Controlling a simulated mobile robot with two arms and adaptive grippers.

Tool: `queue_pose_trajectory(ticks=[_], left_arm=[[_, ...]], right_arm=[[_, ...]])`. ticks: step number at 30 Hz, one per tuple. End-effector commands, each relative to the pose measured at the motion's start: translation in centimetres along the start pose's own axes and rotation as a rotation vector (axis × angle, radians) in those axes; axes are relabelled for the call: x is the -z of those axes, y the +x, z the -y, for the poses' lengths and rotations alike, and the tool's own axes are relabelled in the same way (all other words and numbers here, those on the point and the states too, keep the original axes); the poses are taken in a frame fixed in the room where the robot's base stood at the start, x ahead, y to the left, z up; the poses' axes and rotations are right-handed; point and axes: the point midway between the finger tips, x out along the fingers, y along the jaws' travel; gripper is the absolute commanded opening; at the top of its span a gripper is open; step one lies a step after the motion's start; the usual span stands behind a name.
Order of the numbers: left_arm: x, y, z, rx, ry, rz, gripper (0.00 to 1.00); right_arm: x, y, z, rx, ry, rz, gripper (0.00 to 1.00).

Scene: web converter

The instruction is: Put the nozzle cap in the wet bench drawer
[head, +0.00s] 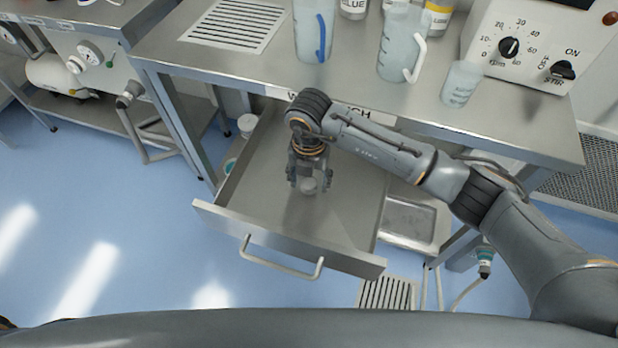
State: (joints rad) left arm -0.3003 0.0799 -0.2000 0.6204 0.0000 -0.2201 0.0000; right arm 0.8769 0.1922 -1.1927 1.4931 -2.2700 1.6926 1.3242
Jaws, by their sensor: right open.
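The wet bench drawer (264,180) is pulled open below the steel bench top. Its front panel and bar handle (282,265) face the bottom of the head view. My right gripper (309,184) points down inside the drawer, near its middle, with its fingers open. A small pale round piece, seemingly the nozzle cap (309,186), shows between and just below the fingertips. I cannot tell whether it rests on the drawer floor or touches a finger. My left gripper is not in view.
On the bench top (375,97) stand two pitchers (314,30) (397,48), a beaker (461,84) and a stirrer control box (540,45). A slotted drain (234,24) is at the back left. A steel tray (408,222) lies below, right of the drawer. The drawer floor around the gripper is clear.

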Motion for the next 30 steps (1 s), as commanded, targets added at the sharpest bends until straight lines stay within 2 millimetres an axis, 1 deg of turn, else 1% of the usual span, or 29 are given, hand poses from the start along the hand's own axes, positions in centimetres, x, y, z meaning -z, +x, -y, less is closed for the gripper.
queue_pose_trajectory(ticks=[5, 13, 15, 18, 22, 30], left_arm=[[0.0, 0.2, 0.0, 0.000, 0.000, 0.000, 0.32], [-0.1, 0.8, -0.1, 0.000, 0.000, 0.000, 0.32], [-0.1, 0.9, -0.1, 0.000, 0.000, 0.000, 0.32], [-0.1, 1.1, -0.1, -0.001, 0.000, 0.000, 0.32], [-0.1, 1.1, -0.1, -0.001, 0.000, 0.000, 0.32], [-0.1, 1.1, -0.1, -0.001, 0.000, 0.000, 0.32]], right_arm=[[-0.1, -2.6, -0.1, -0.003, -0.003, 0.004, 0.58], [-0.1, -8.5, -0.1, -0.003, -0.002, 0.005, 0.58], [-0.1, -9.7, -0.1, -0.003, -0.001, 0.004, 0.58], [0.0, -11.0, 0.0, -0.001, -0.001, 0.002, 0.58], [0.0, -11.9, 0.0, -0.001, 0.000, 0.001, 0.58], [0.0, -12.1, 0.0, 0.000, 0.000, 0.000, 0.58]])
